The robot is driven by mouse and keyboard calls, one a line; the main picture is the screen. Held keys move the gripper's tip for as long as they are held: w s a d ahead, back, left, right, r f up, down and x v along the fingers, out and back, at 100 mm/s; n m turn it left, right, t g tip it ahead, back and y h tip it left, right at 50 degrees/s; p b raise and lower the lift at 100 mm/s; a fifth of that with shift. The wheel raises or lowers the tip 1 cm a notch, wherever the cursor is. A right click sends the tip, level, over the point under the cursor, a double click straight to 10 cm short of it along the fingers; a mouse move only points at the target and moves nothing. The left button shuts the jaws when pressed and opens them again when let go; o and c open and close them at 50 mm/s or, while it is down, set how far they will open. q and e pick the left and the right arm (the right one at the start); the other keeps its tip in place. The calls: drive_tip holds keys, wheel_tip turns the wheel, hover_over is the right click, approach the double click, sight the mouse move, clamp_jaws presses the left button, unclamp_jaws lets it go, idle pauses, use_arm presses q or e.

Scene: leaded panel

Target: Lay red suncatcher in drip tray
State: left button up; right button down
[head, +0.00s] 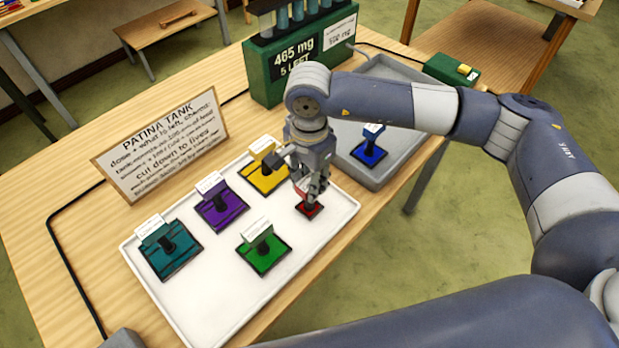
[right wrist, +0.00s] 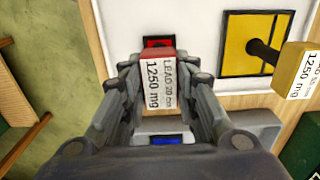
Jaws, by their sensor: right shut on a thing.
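The red suncatcher (head: 310,208) is a small dark-edged red panel at the right part of the white tray (head: 215,325). My right gripper (head: 312,190) is above it, shut on its upright tag block. In the right wrist view the block (right wrist: 160,85) sits between the fingers, its label reading "LEAD 20 cm 1250 mg". The fingers hide part of the panel, and I cannot tell whether it touches the tray. A grey tray (head: 408,162), which looks like the drip tray, lies to the right with a blue suncatcher (head: 369,153) in it. My left gripper is not in view.
Yellow (head: 264,176), purple (head: 221,206), teal (head: 171,251) and green (head: 263,252) suncatchers lie in the white tray. A "PATINA TANK" sign (head: 160,145) stands behind it. A green rack (head: 300,65) stands at the back. The grey tray has free room around the blue suncatcher.

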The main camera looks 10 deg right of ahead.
drive_tip(key=shift+f, duration=0.2)
drive_tip(key=c, duration=1.2)
unclamp_jaws()
drive_tip(key=shift+r, duration=0.1)
drive_tip(key=shift+c, duration=0.2)
drive_tip(key=shift+r, duration=0.1)
drive_tip(key=shift+r, duration=0.2)
wheel_tip(320, 180, up, 12)
drive_tip(key=b, duration=0.4)
drive_tip(key=shift+f, duration=0.15)
drive_tip(key=shift+s+f, duration=0.1)
